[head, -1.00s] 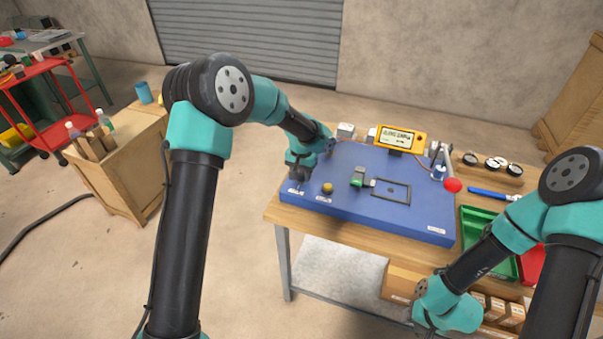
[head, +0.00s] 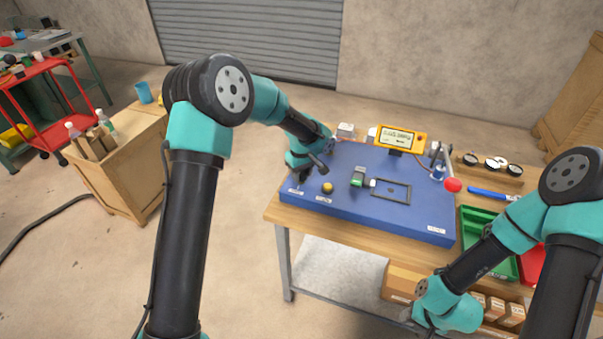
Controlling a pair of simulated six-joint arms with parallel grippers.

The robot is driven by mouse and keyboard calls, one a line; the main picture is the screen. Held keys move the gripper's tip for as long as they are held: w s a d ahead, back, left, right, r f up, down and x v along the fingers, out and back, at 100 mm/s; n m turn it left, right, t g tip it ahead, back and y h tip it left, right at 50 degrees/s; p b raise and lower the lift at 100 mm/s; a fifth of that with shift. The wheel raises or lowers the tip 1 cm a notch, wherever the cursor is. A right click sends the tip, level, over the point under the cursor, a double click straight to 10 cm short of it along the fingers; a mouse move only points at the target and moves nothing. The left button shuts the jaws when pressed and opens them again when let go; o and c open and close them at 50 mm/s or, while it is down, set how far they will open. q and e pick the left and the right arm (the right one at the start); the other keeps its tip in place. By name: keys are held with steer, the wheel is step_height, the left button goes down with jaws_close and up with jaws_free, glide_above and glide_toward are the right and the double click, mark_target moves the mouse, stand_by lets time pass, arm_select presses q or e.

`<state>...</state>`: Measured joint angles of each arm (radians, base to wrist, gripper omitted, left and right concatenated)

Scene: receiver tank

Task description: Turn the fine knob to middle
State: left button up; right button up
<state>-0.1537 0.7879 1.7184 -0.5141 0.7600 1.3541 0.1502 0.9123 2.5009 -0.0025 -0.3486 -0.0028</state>
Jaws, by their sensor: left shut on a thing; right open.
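My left gripper (head: 299,179) points down at the near left corner of the blue panel (head: 345,157). It is shut on a small knob there, which the fingers hide. A white label (head: 296,191) lies in front of it, too small to read. A round brass knob (head: 327,187) stands free just right of the gripper, with its own label (head: 325,199). An orange display unit (head: 399,139) stands at the panel's back edge; its text is not readable. My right arm's wrist shows at the lower right, but its fingers do not.
A green block (head: 357,178) and a dark rectangular frame (head: 391,191) sit on the panel's middle. A red ball (head: 453,185), gauges on a wooden block (head: 490,165) and a green tray (head: 478,221) are to the right.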

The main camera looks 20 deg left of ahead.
mark_target(301, 173)
arm_select(q)
steer(key=n, duration=0.3)
steer(key=shift+n, duration=2.3)
steer(key=o, duration=0.9)
steer(key=shift+o, duration=0.2)
step_height(301, 173, up, 18)
steer(key=shift+f, duration=0.25)
